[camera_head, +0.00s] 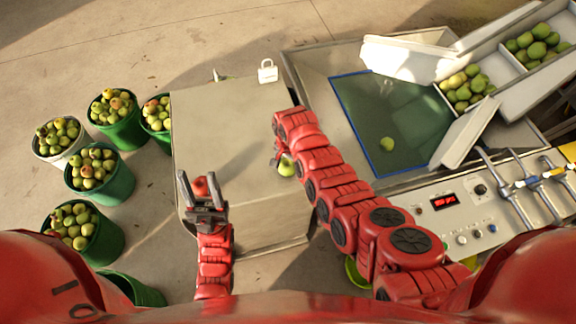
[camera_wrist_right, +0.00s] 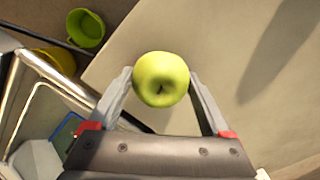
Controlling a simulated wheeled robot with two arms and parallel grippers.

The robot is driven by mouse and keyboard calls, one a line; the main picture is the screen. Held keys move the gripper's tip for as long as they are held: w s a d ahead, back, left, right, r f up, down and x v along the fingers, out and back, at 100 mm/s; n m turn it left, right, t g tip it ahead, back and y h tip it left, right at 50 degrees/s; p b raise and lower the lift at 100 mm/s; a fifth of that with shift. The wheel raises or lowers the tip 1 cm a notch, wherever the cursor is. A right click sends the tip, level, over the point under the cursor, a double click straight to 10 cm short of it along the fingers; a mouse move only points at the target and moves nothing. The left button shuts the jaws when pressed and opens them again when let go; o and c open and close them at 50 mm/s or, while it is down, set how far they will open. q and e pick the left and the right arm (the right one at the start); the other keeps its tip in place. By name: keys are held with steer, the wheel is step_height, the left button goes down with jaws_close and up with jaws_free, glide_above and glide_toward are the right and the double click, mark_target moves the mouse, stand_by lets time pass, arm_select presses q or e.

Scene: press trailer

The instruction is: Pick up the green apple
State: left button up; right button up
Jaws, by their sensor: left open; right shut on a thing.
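The green apple (camera_wrist_right: 161,78) is between the two fingers of my right gripper (camera_wrist_right: 160,88), which is shut on it. In the head view the green apple (camera_head: 287,167) shows at the tip of my right gripper (camera_head: 281,160), over the table's right side. I cannot tell whether it touches the table. My left gripper (camera_head: 203,193) is open, above the table's front left part. A red apple (camera_head: 201,186) shows just beyond or between its fingers, partly hidden by them.
The grey table (camera_head: 225,120) is mostly bare, with a small white padlock-shaped item (camera_head: 267,71) at its far right corner. Buckets of apples (camera_head: 100,175) stand at left. At right are a press tray (camera_head: 385,110) with another green apple (camera_head: 387,144) and a control panel (camera_head: 470,215).

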steer(key=shift+r, duration=0.1)
steer(key=shift+r+b, duration=0.6)
steer(key=shift+r, duration=0.05)
steer(key=shift+w+r+b, duration=0.15)
steer(key=shift+r+b, duration=0.45)
steer(key=s, duration=0.2)
steer(key=s+r, duration=0.1)
steer(key=s, duration=0.2)
steer(key=shift+s+b, duration=0.1)
steer(key=shift+b, duration=0.3)
steer(key=s+r+p, duration=0.1)
steer(key=s+p, duration=0.3)
steer(key=s, duration=0.7)
steer(key=shift+p, duration=0.35)
steer(key=shift+r, duration=0.1)
